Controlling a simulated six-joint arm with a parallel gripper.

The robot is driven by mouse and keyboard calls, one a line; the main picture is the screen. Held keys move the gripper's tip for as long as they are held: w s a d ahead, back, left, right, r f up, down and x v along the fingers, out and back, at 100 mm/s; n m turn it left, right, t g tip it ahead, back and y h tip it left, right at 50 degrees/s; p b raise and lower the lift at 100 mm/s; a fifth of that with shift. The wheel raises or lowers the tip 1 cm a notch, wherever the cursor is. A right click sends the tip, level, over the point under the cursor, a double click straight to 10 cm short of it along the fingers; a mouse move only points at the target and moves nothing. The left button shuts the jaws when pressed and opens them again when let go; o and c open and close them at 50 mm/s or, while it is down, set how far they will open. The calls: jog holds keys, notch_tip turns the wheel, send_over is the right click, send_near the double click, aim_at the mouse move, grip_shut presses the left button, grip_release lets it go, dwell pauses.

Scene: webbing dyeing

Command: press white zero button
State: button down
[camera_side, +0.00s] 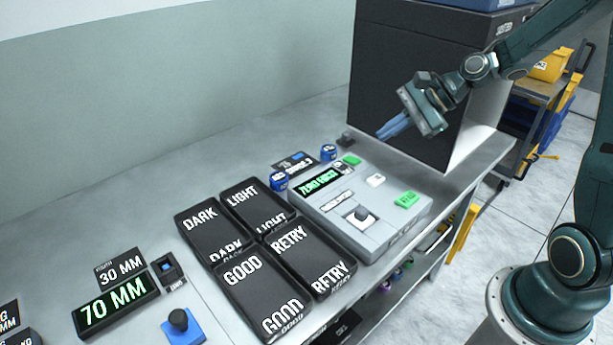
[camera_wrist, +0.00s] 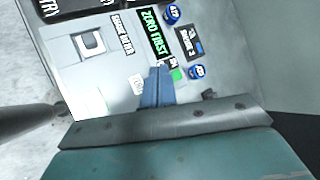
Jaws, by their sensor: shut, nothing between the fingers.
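The small white button (camera_side: 375,180) sits on top of a grey control box (camera_side: 330,222), between two green pieces. It also shows as a pale block (camera_wrist: 137,85) just left of my fingertips in the wrist view. The box's display (camera_side: 318,182) has green text, and in the wrist view the display (camera_wrist: 153,33) reads "ZERO FIRST". My gripper (camera_side: 381,134) has blue fingers and is shut and empty. It is above the far part of the box, apart from the button. In the wrist view the shut fingers (camera_wrist: 160,72) point toward the box.
A green piece (camera_side: 407,199) is at the box's right end, with a smaller one (camera_side: 352,160) at the back. Blue cylinders (camera_side: 328,152) stand behind the box. Black labelled trays (camera_side: 262,293) lie left. A dark cabinet (camera_side: 405,85) stands behind.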

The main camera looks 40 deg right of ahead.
aim_at(381, 178)
jog(key=shift+f, duration=0.15)
jog(key=shift+f, duration=4.3)
jog(key=shift+f, duration=0.85)
jog(key=shift+r, duration=0.2)
dwell(0.3)
jog(key=shift+r, duration=0.7)
jog(key=shift+r, duration=0.1)
jog(key=shift+r, duration=2.4)
